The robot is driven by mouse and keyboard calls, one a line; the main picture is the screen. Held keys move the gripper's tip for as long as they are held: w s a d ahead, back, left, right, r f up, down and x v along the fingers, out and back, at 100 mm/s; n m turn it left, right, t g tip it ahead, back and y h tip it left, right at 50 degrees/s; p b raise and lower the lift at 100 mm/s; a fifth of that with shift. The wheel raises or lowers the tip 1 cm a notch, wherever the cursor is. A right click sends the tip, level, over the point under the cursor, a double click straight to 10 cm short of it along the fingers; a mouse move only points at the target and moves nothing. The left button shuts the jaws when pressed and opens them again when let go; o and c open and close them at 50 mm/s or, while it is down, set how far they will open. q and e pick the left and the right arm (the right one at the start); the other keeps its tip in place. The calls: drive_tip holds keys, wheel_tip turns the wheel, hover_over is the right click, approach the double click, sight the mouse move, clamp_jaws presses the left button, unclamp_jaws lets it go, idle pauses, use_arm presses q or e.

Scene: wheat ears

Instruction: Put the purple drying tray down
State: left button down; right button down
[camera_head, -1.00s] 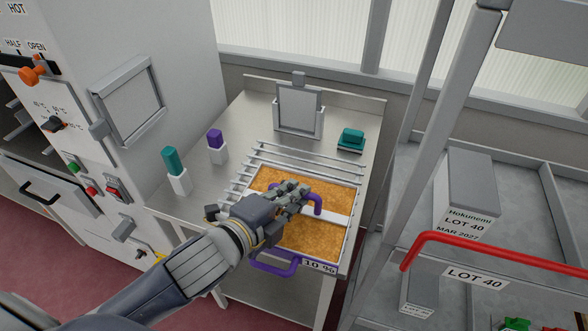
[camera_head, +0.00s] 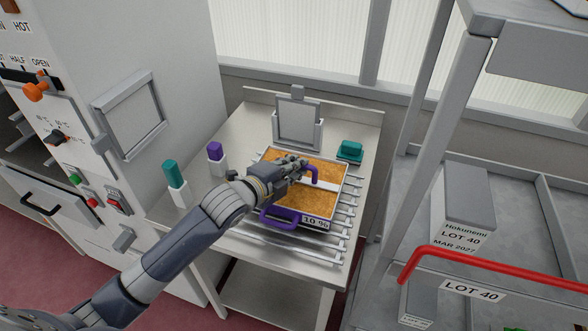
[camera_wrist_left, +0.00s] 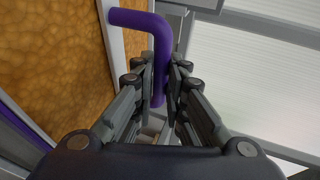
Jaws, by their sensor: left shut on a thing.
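The purple drying tray (camera_head: 316,221) has a pale rim, purple handles and a front label reading "10 %". It is filled with golden grain and also shows at the left of the left wrist view (camera_wrist_left: 112,42). It is over the slatted rack on the steel table, looking level; I cannot tell if it touches the bars. My left gripper (camera_head: 300,168) is shut on a purple handle (camera_wrist_left: 162,55) at the tray's middle. The other purple handle (camera_head: 280,217) sticks out at the near left. My right gripper is not in view.
The rack's bars (camera_head: 290,251) show in front of the tray. Behind stands a grey panel in a holder (camera_head: 298,122), with a teal block (camera_head: 350,151) to its right. Purple-topped (camera_head: 215,152) and teal-topped (camera_head: 171,173) holders stand left. A shelf with a red bar (camera_head: 490,262) is right.

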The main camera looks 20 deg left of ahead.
use_arm(q)
drive_tip(key=shift+f, duration=0.75)
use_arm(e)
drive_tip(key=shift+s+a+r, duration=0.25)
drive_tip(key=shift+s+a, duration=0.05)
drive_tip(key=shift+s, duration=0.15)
use_arm(q)
drive_tip(key=shift+f, duration=0.15)
drive_tip(key=c, duration=1.6)
unclamp_jaws()
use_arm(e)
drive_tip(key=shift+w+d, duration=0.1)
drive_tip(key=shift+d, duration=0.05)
use_arm(q)
drive_tip(key=shift+s, duration=0.1)
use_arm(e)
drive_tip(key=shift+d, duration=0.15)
